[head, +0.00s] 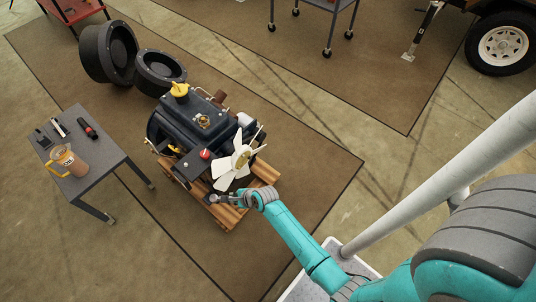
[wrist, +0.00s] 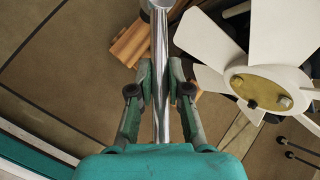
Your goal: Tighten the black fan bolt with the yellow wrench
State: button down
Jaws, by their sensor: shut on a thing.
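My gripper (head: 230,199) is shut on a silver metal tool, apparently a wrench; its shaft (wrist: 160,45) runs up between the fingers (wrist: 161,85) in the wrist view. No yellow shows on its visible part, and its head is cut off by the top edge. The white fan (head: 237,160) is on the front of the dark engine (head: 195,127). In the wrist view the fan (wrist: 265,45) is to the right of the tool, apart from it.
The engine stands on a wooden pallet (head: 228,214). A grey side table (head: 104,152) at left holds a yellow-handled jug (head: 70,161), a red-and-black tool (head: 88,129) and small items. Black round parts (head: 158,70) lie behind the engine. The brown mat (head: 310,190) right of the engine is clear.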

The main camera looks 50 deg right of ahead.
jog(key=d+r+n+y, duration=0.2)
jog(key=d+n, duration=0.8)
jog(key=n, duration=0.4)
jog(key=d+r+n+y, duration=0.2)
jog(key=d+r+n, duration=0.1)
jog(key=d+n, duration=0.8)
jog(key=shift+s+d+r+n+t, duration=0.2)
jog(key=shift+r+n+t, duration=0.2)
jog(key=shift+n, duration=1.8)
